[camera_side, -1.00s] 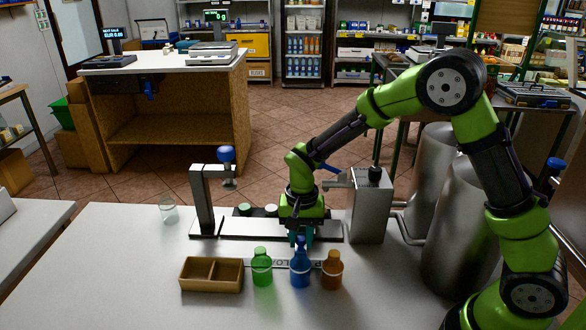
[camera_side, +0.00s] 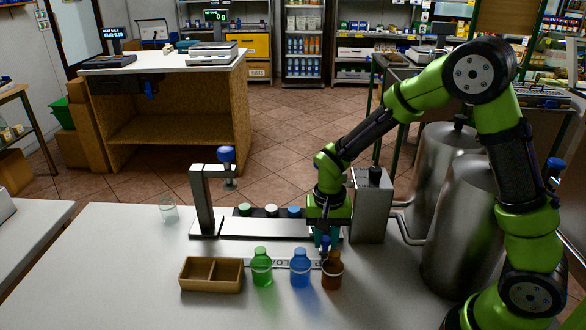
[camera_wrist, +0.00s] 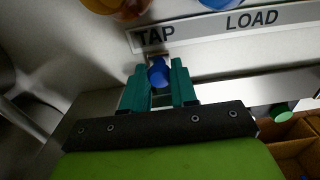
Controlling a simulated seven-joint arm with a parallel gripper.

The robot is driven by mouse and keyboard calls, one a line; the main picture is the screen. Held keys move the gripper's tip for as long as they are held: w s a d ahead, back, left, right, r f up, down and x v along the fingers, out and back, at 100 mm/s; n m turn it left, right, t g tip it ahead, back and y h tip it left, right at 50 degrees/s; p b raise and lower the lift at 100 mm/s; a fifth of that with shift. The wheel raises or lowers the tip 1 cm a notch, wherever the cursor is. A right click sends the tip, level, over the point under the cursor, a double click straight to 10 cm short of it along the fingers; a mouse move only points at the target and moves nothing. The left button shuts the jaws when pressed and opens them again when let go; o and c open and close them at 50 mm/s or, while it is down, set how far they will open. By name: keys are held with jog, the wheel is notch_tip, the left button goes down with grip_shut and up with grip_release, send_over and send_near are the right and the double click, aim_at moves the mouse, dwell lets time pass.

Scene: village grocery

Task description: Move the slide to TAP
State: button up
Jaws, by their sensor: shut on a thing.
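The slide's blue knob (camera_wrist: 158,72) sits between the two teal fingers of my gripper (camera_wrist: 160,85) in the wrist view. It lies right beside the word TAP on the white label strip (camera_wrist: 192,33); LOAD is farther right there. In the side view my gripper (camera_side: 324,240) reaches down at the right part of the rail (camera_side: 265,228), just behind the brown bottle (camera_side: 332,272). The blue knob also shows low between the fingers (camera_side: 325,243). The slide's body is mostly hidden by my gripper, so its exact alignment with TAP cannot be told.
A blue bottle (camera_side: 300,270) and green bottle (camera_side: 262,268) stand left of the brown one, beside a wooden box (camera_side: 184,278). A grey metal block (camera_side: 370,210) stands close right of my gripper. A blue-knobbed post (camera_side: 203,200) and glass (camera_side: 168,213) are left; steel tanks (camera_side: 462,230) right.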

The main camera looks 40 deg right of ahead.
jog(key=o, duration=0.8)
jog(key=shift+r, duration=0.1)
jog(key=shift+r, duration=3.45)
jog(key=s+r+n+t, duration=0.1)
jog(key=s+r+t, duration=0.1)
jog(key=s+r, duration=0.2)
jog(key=s+r+n+t+y, duration=0.1)
jog(key=s+r+n+t, duration=0.1)
jog(key=s+r, duration=0.3)
jog(key=s+r+n+t+y, duration=0.1)
jog(key=s+r+n+t, duration=0.1)
jog(key=s+r, duration=0.3)
jog(key=shift+a+r+t, duration=0.15)
jog(key=shift+a+t, duration=0.1)
jog(key=shift+t, duration=0.35)
